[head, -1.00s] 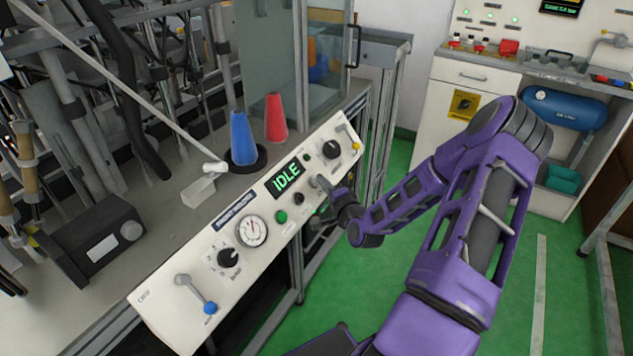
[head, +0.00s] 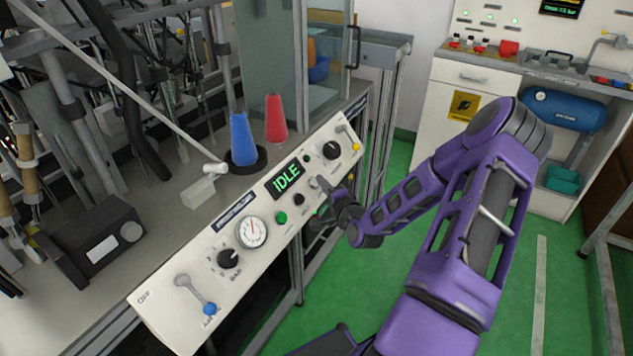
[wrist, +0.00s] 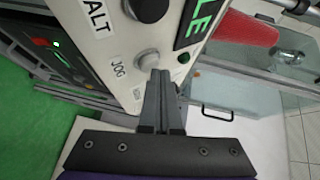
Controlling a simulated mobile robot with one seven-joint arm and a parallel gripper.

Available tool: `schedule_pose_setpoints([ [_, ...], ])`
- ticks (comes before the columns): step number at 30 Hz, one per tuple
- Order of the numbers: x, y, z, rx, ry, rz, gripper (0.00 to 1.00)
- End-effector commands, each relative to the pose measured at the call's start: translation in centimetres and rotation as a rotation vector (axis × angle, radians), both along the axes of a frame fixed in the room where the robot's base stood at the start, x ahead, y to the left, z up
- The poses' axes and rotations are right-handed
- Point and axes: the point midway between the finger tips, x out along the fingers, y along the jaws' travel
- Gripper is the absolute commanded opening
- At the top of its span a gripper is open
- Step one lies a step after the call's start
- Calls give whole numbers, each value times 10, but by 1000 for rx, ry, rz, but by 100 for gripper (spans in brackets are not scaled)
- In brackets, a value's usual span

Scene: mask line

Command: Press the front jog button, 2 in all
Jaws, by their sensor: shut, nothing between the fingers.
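The jog button (wrist: 147,59) is a round grey knob on the white control panel (head: 165,311), beside the JOG label in the wrist view. My gripper (wrist: 160,74) is shut and empty, its two fingers together. In the wrist view its tips lie right at the jog button, overlapping its lower edge; I cannot tell whether they touch or press it. In the head view my gripper (head: 318,184) is at the panel's front, below the green IDLE display (head: 287,180), and the button is hard to make out there.
A gauge (head: 252,232) and lever (head: 188,286) sit farther left. Blue (head: 243,138) and red (head: 276,118) cones stand behind the panel. Green floor is open in front.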

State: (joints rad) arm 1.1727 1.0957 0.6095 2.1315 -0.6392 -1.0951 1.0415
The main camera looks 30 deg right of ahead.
Motion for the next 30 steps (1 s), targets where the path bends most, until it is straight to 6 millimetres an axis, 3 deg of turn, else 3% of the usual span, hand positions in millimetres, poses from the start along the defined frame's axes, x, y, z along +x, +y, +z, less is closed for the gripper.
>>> schedule_pose_setpoints([
  [17,-9,-5,9,-1,0,-1,0],
  [30,-35,-21,36,-1,0,-2,0],
])
